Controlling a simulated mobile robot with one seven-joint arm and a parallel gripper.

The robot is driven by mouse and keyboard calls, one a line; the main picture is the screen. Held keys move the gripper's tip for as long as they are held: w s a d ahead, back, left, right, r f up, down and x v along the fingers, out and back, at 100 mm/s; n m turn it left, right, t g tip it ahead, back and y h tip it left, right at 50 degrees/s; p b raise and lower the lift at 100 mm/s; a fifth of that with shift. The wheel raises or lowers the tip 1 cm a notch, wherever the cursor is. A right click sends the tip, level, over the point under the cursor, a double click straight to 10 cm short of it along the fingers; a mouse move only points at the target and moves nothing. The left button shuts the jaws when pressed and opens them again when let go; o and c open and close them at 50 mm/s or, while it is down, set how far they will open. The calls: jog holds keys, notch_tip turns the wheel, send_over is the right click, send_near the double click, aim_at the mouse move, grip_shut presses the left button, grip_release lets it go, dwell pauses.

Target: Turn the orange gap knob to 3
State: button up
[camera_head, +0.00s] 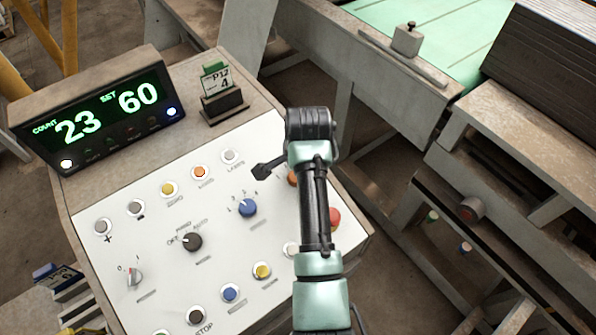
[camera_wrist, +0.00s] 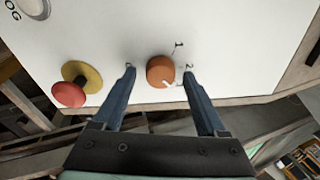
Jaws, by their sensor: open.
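The orange gap knob (camera_wrist: 159,70) is on the white panel in the wrist view. A small white pointer mark shows on its lower right side. A 1 is printed above it and a 2 to its right; no 3 can be read, and the right finger covers part of that side. My gripper (camera_wrist: 159,73) is open, with one finger on each side of the knob and visible gaps between. In the head view the orange knob (camera_head: 292,179) is partly hidden behind my arm.
A red mushroom button (camera_wrist: 69,94) on a yellow ring sits left of the left finger. A blue knob (camera_head: 248,208) and a black knob (camera_head: 191,242) are on the same panel. A display (camera_head: 97,120) reads 23 and 60. A card holder (camera_head: 222,100) stands at the panel's back.

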jog(key=v, duration=1.3)
dwell(0.4)
jog(key=w+a+r+n+t+b, duration=0.1)
jog(key=w+r+n+t+b, duration=0.25)
jog(key=r+t, duration=0.45)
jog(key=w+a+r+n+t+b, duration=0.1)
jog(key=w+r+n+t+b, duration=0.3)
jog(key=r, duration=0.7)
jog(key=s+d+r+n+t+b, duration=0.1)
jog(key=s+r+n+t, duration=0.4)
jog(key=s+r+t, duration=0.7)
jog(key=s+r+b, duration=0.1)
jog(key=s+r, duration=0.5)
jog(key=r, duration=0.2)
jog(key=shift+s+n+h, duration=0.3)
jog(key=shift+n, duration=0.05)
